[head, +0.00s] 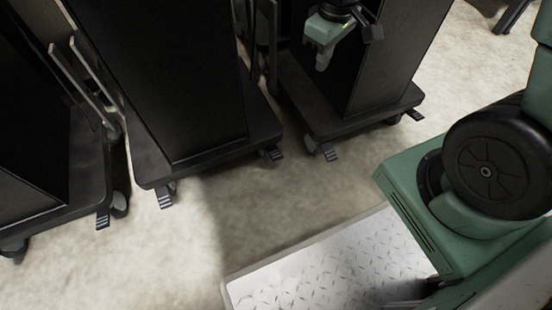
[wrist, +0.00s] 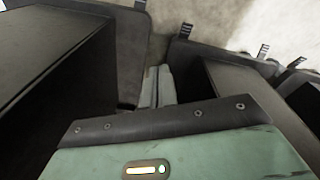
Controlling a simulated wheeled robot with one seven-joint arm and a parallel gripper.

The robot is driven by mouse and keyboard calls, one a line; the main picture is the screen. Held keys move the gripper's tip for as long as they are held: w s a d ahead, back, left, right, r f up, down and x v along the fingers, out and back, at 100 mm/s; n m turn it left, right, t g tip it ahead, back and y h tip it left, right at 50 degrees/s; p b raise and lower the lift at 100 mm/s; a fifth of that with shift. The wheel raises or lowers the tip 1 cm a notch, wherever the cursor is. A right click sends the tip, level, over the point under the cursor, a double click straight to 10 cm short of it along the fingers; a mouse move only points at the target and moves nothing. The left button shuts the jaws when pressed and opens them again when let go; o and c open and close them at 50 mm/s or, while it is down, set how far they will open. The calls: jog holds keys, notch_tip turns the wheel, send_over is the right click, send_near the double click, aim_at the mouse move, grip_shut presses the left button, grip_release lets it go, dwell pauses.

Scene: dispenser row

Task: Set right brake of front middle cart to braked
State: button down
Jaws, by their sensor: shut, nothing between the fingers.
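The middle cart (head: 170,90) is a tall black unit on a dark wheeled base, between two similar carts. Its right brake pedal (head: 274,153) is a small ridged tab at the base's right front corner. Its left pedal (head: 166,195) sticks out at the other front corner. In the wrist view the right pedal appears to be the tab at upper centre (wrist: 186,30), with the left one (wrist: 264,50) farther right. I cannot tell whether the right pedal is up or down. My green gripper (head: 322,60) is shut and empty, high in front of the right cart, apart from the pedal.
The right cart (head: 350,75) has pedals at its left corner (head: 327,152) and right corner (head: 413,115). The left cart (head: 40,150) has a pedal (head: 103,218) close by. Pale floor (head: 250,210) is clear before the carts. Gaps between bases are narrow.

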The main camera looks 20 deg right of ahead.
jog(key=w+a+f+n+g, duration=0.1)
jog(key=w+a+f+n, duration=0.15)
jog(key=f+n, duration=0.2)
jog(key=w+a+f+n+g, duration=0.1)
jog(key=w+a+f+n, duration=0.15)
jog(key=f, duration=0.35)
jog(key=n+g, duration=0.2)
jog(key=n, duration=0.4)
send_over(277, 155)
jog(key=w, duration=0.4)
jog(key=w+x, duration=0.2)
jog(key=x, duration=0.6)
jog(key=shift+s+f, duration=0.25)
jog(key=shift+f, duration=0.05)
jog(key=b+x, duration=0.3)
jog(key=x, duration=0.1)
jog(key=b+x, duration=0.3)
jog(key=x, duration=0.2)
jog(key=b+x, duration=0.3)
jog(key=x, duration=0.2)
jog(key=shift+w+f+b, duration=0.1)
jog(key=shift+w+b, duration=0.15)
jog(key=shift+b, duration=0.1)
